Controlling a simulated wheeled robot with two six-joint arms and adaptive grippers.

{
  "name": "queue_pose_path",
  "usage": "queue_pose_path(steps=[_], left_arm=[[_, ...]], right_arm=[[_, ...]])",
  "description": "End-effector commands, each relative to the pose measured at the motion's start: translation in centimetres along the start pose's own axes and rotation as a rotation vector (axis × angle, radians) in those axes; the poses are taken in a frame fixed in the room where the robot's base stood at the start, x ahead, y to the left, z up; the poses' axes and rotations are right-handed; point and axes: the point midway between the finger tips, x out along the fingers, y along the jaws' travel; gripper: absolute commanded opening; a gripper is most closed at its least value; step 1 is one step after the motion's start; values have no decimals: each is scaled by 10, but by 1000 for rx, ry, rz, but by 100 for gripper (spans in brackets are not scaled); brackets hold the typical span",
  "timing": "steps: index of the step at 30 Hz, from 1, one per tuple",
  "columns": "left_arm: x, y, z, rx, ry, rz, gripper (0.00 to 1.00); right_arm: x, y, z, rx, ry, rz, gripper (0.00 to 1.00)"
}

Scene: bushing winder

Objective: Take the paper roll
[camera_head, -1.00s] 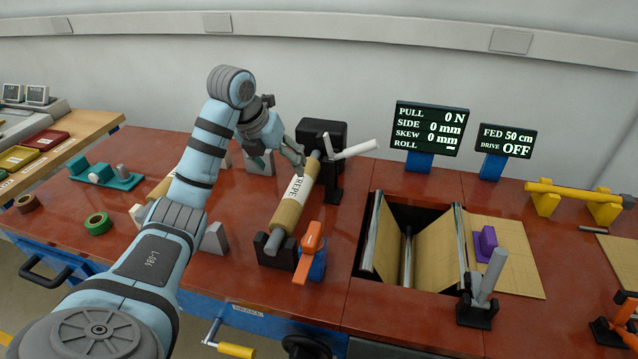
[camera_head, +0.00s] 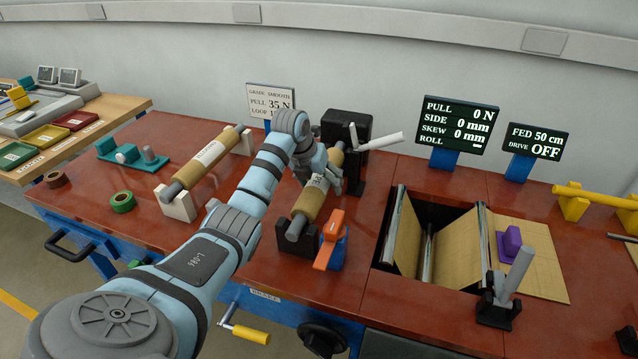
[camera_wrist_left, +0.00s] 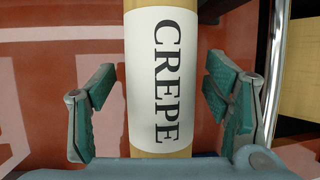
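A brown paper roll (camera_head: 309,204) with a white CREPE label lies on a dark rod in black stands on the red bench. In the left wrist view the same roll (camera_wrist_left: 160,78) runs upright through the picture. My left gripper (camera_head: 332,178) is at the roll's label, above its middle. In the left wrist view its green-padded fingers (camera_wrist_left: 160,92) stand open, one on each side of the roll, with gaps to both sides. The gripper hides part of the roll in the head view. A second paper roll (camera_head: 208,155) rests on white stands to the left. My right gripper is out of view.
An orange lever (camera_head: 330,240) on a blue base stands by the roll's near end. A black block (camera_head: 346,125) and a grey handle (camera_head: 378,141) are at its far end. An open pit (camera_head: 437,240) with paper lies to the right, below a display (camera_head: 457,132).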

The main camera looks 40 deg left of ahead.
Motion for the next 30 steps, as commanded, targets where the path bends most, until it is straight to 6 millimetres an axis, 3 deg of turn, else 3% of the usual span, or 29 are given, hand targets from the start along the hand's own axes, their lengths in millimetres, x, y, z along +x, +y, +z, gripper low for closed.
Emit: queue_pose_path(steps=[1,13,23,30], left_arm=[[0,0,0,0,0,0,61],[-1,1,0,-2,0,1,0],[-4,1,2,-2,-3,1,0],[-28,-4,12,-1,-6,0,0]], right_arm=[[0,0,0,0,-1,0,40],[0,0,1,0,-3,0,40],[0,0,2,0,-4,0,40],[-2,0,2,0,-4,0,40]])
